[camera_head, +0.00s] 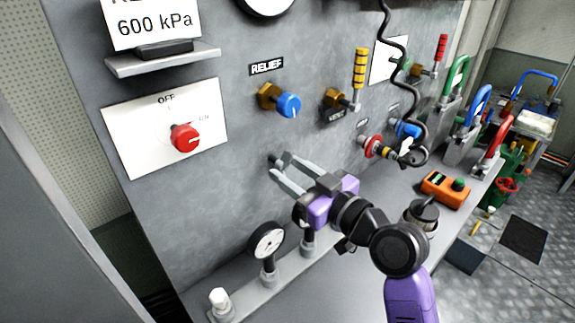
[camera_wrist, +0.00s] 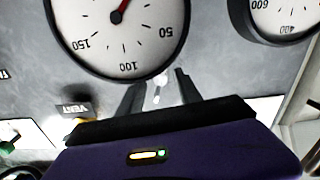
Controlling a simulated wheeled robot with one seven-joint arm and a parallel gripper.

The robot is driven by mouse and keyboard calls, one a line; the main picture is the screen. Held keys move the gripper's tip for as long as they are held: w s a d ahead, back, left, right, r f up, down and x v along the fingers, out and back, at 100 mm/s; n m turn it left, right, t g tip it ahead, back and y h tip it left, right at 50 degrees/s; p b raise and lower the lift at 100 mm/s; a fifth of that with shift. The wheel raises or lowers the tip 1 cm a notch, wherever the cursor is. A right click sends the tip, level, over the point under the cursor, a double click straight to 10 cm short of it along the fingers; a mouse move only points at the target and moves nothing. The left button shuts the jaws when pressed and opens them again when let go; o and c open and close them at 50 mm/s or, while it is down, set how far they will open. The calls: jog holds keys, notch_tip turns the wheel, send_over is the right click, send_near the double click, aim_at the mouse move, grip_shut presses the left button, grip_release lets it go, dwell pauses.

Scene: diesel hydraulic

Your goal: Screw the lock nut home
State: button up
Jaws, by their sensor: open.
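The relief valve, under the RELIEF label, has a brass hex part (camera_head: 268,96) against the panel, with a blue knob (camera_head: 289,105) in front of it. I cannot tell whether this brass hex is the lock nut; no other part is clearly marked as one. My gripper (camera_head: 281,168) is open in front of the grey panel, below and apart from the blue knob. Its fingers point to the upper left. In the wrist view the fingers (camera_wrist: 160,88) show apart above the purple body, with a small pale shape between them that I cannot identify.
A red OFF knob (camera_head: 185,138) is left of the relief valve. A yellow-handled brass valve (camera_head: 336,98) and a red ring fitting (camera_head: 374,146) are to the right. A small gauge (camera_head: 268,242) stands below my gripper. An orange box (camera_head: 445,189) lies on the ledge.

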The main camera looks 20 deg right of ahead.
jog(key=shift+w+a, duration=0.2)
jog(key=shift+w, duration=0.35)
grip_shut()
